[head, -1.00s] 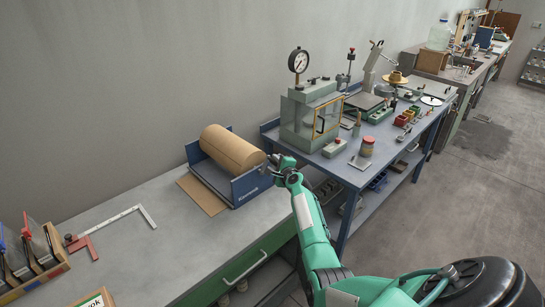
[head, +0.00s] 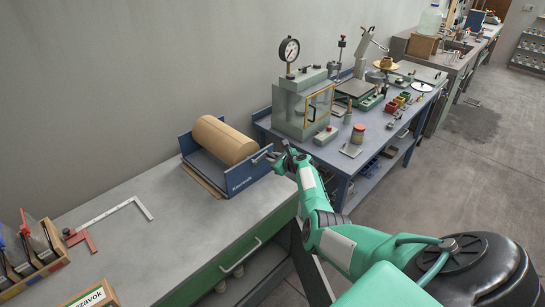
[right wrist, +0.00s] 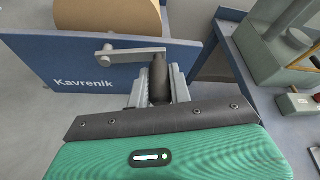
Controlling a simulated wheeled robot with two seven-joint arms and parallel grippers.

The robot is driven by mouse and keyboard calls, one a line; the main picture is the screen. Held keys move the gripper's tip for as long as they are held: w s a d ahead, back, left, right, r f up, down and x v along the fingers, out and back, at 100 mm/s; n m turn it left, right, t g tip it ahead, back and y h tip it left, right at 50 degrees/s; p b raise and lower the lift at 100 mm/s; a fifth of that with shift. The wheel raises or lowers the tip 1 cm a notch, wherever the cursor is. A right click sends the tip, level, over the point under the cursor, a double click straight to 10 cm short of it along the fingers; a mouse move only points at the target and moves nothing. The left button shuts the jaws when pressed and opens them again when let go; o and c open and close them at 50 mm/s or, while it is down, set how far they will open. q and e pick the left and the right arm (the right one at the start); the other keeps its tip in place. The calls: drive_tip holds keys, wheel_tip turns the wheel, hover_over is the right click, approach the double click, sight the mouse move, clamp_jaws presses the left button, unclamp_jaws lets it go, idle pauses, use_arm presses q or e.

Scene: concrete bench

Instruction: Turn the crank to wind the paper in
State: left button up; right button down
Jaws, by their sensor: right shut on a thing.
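A brown paper roll (head: 224,139) lies in a blue holder (head: 246,174) on the grey bench. A short strip of brown paper (head: 203,181) shows at the holder's front left edge. The crank (right wrist: 130,53) is on the holder's right side plate, which is marked Kavrenik. In the right wrist view its metal arm reaches right, roughly level, from the pivot. My right gripper (head: 274,158) is at that plate, shut on the crank's dark handle (right wrist: 159,78). The fingers hide part of the handle. My left gripper is not in view.
A blue bench (head: 356,178) with a glass-fronted press (head: 304,105) stands close beyond the holder. A steel square (head: 110,212) lies on the grey bench, with a wooden rack (head: 35,262) at the far left.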

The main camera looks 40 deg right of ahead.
drive_tip(key=shift+f+m+y, duration=0.3)
drive_tip(key=shift+f, duration=0.15)
idle(0.3)
drive_tip(key=c, duration=1.3)
unclamp_jaws()
drive_tip(key=shift+d, duration=0.1)
drive_tip(key=shift+s+r, duration=0.1)
drive_tip(key=shift+s+r+p, duration=0.2)
drive_tip(key=shift+s+p, duration=0.2)
drive_tip(key=shift+s, duration=0.05)
drive_tip(key=shift+p+v, duration=0.45)
drive_tip(key=shift+v, duration=5.85)
